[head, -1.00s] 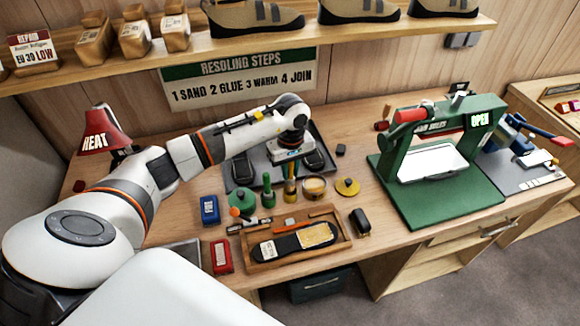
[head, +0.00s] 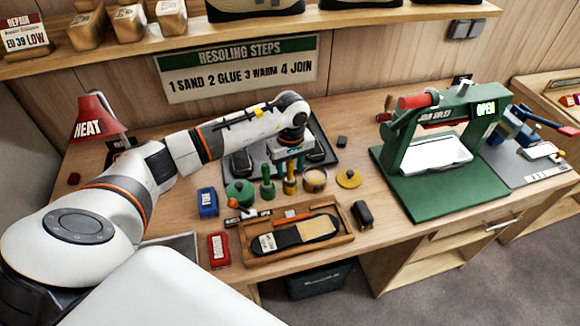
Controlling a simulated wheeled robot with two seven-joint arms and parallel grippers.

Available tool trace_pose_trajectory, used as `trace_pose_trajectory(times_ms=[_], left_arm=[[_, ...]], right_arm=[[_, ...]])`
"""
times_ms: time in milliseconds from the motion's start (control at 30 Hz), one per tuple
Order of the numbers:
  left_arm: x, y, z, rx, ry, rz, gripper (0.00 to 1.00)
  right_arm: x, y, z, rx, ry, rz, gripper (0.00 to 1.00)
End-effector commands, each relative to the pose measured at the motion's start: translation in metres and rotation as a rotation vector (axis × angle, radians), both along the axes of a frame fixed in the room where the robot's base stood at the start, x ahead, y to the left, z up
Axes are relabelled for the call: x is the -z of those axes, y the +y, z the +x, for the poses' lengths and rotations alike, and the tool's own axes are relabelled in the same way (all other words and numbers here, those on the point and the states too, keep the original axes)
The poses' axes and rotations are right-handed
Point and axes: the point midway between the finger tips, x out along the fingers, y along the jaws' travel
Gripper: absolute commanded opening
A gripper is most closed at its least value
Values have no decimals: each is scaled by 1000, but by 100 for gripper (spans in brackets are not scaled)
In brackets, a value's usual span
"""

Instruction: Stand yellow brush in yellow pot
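The yellow brush (head: 290,184) stands upright on the bench, between the green brush (head: 267,186) and the yellow pot. The yellow pot (head: 315,184) is open at the top, just right of the brush, with pale yellow contents. A yellow lid (head: 349,179) with a dark knob lies flat to the right of the pot. My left gripper (head: 290,167) points down at the top of the yellow brush. Its fingers are small and partly merge with the handle, so I cannot tell whether they are closed on it. My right gripper is not in view.
A green pot (head: 239,193) stands left of the brushes. A wooden tray (head: 340,241) with a shoe sole lies in front. A dark tray (head: 322,141) with soles is behind. A green press (head: 440,190) stands right. Blue (head: 207,202) and red (head: 218,250) blocks sit left.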

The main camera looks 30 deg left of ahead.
Motion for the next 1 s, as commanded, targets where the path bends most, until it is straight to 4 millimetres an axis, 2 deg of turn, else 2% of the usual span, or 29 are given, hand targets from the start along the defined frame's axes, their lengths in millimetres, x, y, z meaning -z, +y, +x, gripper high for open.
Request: trace_pose_trajectory(times_ms=[200,333,800,1000], left_arm=[[-1,0,0,0,0,0,45],[-12,1,1,-1,-3,2,45],[-103,-1,2,0,-4,1,45],[-118,-1,2,-1,-1,1,45]], right_arm=[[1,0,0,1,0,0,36],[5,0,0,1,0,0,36],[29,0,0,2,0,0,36],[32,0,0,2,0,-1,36]])
